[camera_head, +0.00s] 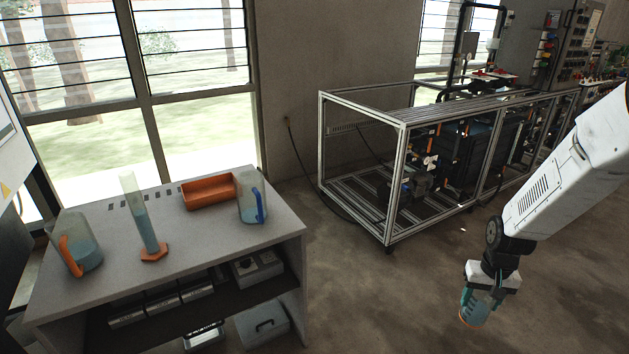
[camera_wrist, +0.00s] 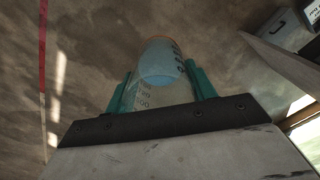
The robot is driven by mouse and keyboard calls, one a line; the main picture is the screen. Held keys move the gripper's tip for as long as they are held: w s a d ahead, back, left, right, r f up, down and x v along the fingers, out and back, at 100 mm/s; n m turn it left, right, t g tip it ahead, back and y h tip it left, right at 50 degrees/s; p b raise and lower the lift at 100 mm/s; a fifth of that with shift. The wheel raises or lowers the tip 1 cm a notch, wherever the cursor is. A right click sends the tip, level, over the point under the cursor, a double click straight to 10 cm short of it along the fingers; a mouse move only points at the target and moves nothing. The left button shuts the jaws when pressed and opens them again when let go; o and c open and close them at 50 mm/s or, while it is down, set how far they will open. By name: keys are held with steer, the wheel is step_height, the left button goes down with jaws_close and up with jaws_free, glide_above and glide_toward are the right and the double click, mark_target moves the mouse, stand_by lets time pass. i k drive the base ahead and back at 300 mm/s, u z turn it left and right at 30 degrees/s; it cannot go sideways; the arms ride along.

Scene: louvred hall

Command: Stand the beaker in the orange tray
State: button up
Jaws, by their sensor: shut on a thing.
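My gripper (camera_head: 483,301) hangs at the lower right in the head view, over the floor and well to the right of the bench. It is shut on the beaker (camera_head: 473,314), a clear vessel with an orange-toned rim, mostly hidden by the fingers. In the wrist view the teal fingers (camera_wrist: 161,92) grip the beaker (camera_wrist: 155,65) on both sides, and its dark markings and bluish inside show. The orange tray (camera_head: 208,192) sits near the back edge of the grey bench (camera_head: 200,250). The tray looks empty.
A pitcher with an orange handle (camera_head: 82,247), a measuring cylinder (camera_head: 146,225) on an orange foot, and a pitcher with a blue handle (camera_head: 251,200) stand on the bench around the tray. A metal-framed rig (camera_head: 402,185) stands behind. Open floor (camera_head: 380,300) lies between bench and gripper.

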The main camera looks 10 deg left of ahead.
mark_target(211, 190)
steer(key=u, duration=0.45)
steer(key=i, duration=0.6)
steer(key=u, duration=0.6)
